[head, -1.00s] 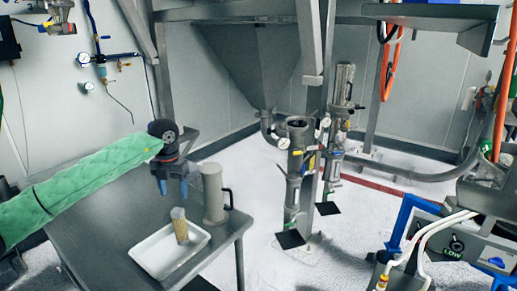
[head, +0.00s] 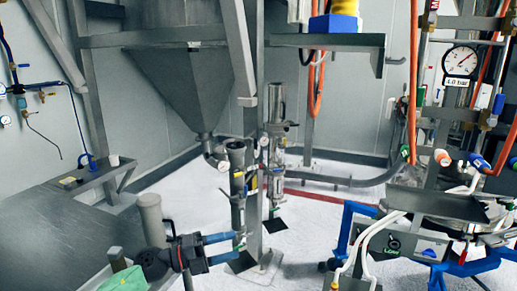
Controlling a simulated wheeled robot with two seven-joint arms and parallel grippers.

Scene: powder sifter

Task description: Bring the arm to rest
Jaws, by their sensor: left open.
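My left gripper (head: 233,247) is in the lower middle of the head view, with its blue fingers spread apart, level and pointing right. Nothing is between them. My green-sleeved left arm (head: 125,281) comes in at the bottom edge. The gripper is in front of and to the right of a grey cylindrical container (head: 152,214) on the metal table (head: 50,225). My right gripper is out of view.
A brush-like object (head: 115,257) stands at the lower left, partly hidden by my arm. Vertical metal pipes (head: 238,190) stand on the white floor beyond the gripper. A blue-framed machine (head: 400,245) is at the right.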

